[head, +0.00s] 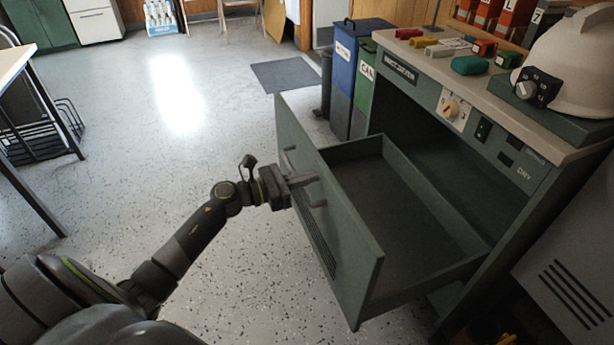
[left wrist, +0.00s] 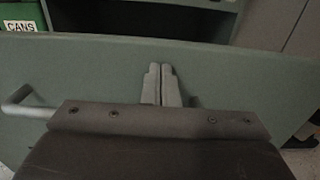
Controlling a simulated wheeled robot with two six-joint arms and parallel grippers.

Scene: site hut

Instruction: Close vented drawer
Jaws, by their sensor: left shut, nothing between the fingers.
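The vented drawer (head: 330,220) is pulled out of the grey-green cabinet (head: 482,136) and looks empty inside. Its front panel faces my arm, with vent slots low on it and a bar handle across it. My left gripper (head: 312,179) is shut and empty, at the outer face of the drawer front by the handle. In the left wrist view the closed fingertips (left wrist: 163,82) point at the drawer front (left wrist: 230,85), and part of the handle (left wrist: 22,103) shows at the left. I cannot tell whether the fingertips touch the panel. My right gripper is not in view.
The cabinet top holds a white helmet (head: 570,65), a teal item (head: 470,65) and several small coloured things. Blue (head: 357,62) and green (head: 366,90) bins stand beyond the drawer. A table (head: 12,62) is at the left. The speckled floor between is clear.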

